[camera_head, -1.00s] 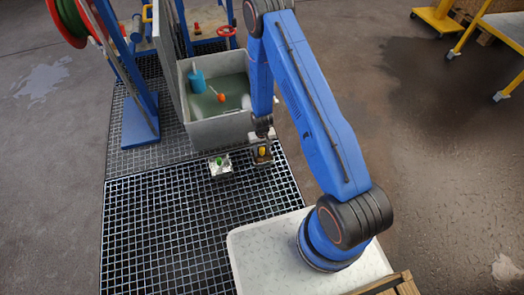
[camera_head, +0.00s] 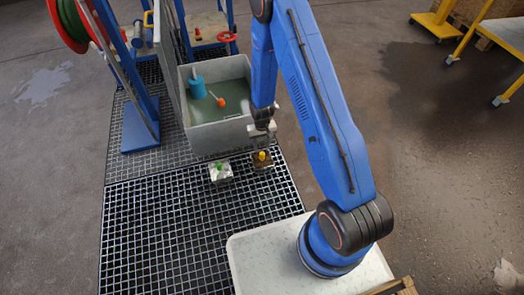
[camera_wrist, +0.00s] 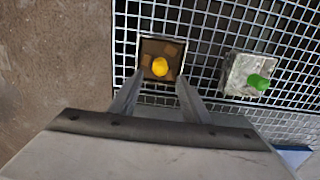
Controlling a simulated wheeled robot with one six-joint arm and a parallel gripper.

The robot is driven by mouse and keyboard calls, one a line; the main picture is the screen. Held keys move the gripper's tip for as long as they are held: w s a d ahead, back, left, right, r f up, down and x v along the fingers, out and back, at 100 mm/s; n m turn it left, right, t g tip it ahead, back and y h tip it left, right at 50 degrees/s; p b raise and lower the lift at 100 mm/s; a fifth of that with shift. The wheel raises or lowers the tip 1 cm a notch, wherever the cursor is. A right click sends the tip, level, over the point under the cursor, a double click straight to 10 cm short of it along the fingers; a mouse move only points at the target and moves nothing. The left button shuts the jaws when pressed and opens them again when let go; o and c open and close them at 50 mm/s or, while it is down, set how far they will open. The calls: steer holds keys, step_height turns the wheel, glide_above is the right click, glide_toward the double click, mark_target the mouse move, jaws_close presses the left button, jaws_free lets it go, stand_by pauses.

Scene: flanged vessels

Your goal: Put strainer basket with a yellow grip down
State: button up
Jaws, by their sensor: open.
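The strainer basket with the yellow grip (camera_head: 262,161) stands on the metal grating, close to the near side of the grey tank. In the wrist view its yellow grip (camera_wrist: 160,66) points up between my two fingers, with the brown, square basket (camera_wrist: 152,50) around it. My gripper (camera_wrist: 157,88) is open, and its fingers are apart from the grip on both sides. In the head view my gripper (camera_head: 262,135) is above the basket, with a small gap to the yellow grip. The basket looks upright.
A second basket with a green grip (camera_head: 220,171) stands just left on the grating (camera_head: 180,225). The grey tank (camera_head: 220,135) holds murky water, a blue cylinder (camera_head: 197,87) and an orange float (camera_head: 220,101). A blue post (camera_head: 140,120) stands at the left. The near grating is clear.

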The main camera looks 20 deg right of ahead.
steer(key=s+d+r+t, duration=0.1)
steer(key=s+d+r, duration=0.15)
steer(key=r, duration=1.55)
steer(key=s+d+r+t, duration=0.1)
steer(key=s+r, duration=0.2)
steer(key=r, duration=1.6)
steer(key=s+d+r+t, duration=0.1)
steer(key=s+d+r, duration=0.1)
steer(key=s+r, duration=1.05)
steer(key=s+r+t, duration=0.1)
steer(key=s+r, duration=0.2)
steer(key=s, duration=0.5)
steer(key=s+d+r, duration=0.1)
steer(key=s+r, duration=0.2)
steer(key=s, duration=0.4)
steer(key=shift+s+d+r+t, duration=0.25)
steer(key=shift+s+t, duration=0.15)
steer(key=shift+w, duration=0.1)
